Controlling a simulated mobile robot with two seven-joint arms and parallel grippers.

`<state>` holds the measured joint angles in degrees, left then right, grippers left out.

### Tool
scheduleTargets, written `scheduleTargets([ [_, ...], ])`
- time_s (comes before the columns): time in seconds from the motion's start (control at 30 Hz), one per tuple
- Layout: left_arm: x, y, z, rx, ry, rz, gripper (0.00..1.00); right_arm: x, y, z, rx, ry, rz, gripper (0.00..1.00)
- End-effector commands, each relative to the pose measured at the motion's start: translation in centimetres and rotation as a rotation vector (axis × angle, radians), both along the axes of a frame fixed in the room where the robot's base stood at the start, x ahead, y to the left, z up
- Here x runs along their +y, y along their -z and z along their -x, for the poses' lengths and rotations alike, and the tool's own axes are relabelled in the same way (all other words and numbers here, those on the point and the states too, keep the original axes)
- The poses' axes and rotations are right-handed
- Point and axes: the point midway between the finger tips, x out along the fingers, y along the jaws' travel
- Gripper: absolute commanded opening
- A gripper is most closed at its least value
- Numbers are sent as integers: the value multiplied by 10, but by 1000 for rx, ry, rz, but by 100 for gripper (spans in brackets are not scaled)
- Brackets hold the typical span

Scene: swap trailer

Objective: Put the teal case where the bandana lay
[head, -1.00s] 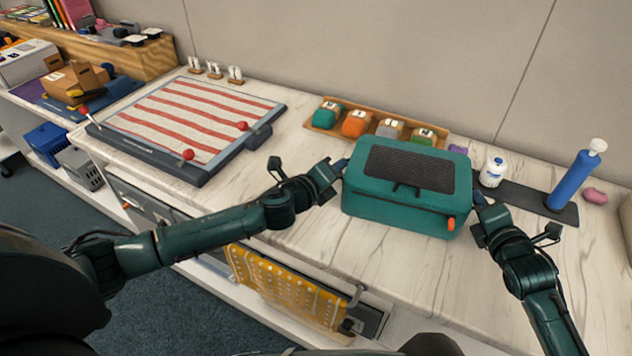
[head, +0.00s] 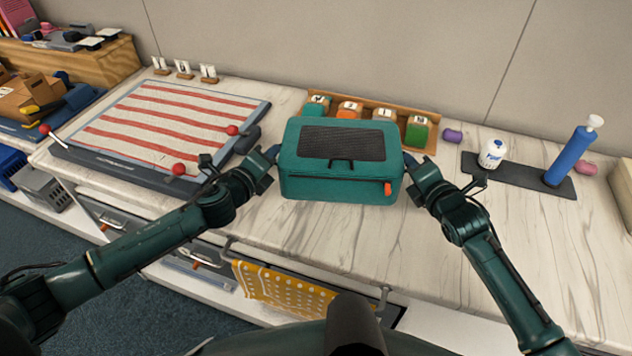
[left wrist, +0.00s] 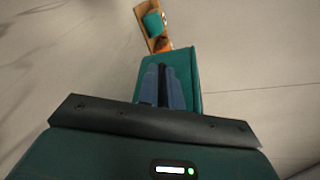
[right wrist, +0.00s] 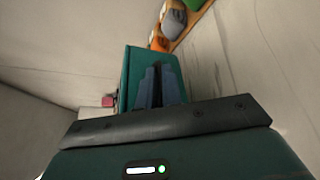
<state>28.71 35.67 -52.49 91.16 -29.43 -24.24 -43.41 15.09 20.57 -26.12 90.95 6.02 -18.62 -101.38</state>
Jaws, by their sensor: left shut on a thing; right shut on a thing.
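The teal case (head: 340,182), with a dark mesh panel on its lid and an orange tab at its front right, is upright over the marble counter. My left gripper (head: 272,156) is shut on its left end. My right gripper (head: 408,162) is shut on its right end. The case's end faces show between the fingers in the left wrist view (left wrist: 183,60) and the right wrist view (right wrist: 140,60). I cannot tell whether its base touches the counter. A yellow dotted cloth (head: 285,292), perhaps the bandana, hangs over a rail at the counter's front.
A board with a red-striped sheet (head: 165,125) and red knobs lies left of the case. Behind it stands a wooden tray (head: 432,143) of coloured pouches. A white bottle (head: 492,155) and blue bottle (head: 570,158) stand on a dark mat at right. Front-right counter is clear.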

Motion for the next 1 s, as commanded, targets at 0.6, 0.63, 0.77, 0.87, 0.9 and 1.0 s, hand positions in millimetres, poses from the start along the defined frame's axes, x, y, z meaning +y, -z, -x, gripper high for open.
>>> scheduleTargets([
  [0.6,3,0,-2,-4,-6,-2,0,-2,1,-1,-2,3,2,0],
  [0.63,3,1,-2,-4,-6,-2,0,-2,1,-1,-2,3,2,0],
  [0.77,3,5,-2,-3,-6,-3,0,-2,6,-1,-2,3,2,0],
  [0.87,3,10,-2,-3,-6,-3,0,-2,11,-1,-2,3,2,0],
  [0.9,3,12,-2,-3,-6,-3,0,-2,13,-1,-2,3,2,0],
  [1.0,3,19,-2,-3,-6,-3,0,-2,19,-1,-2,3,2,0],
])
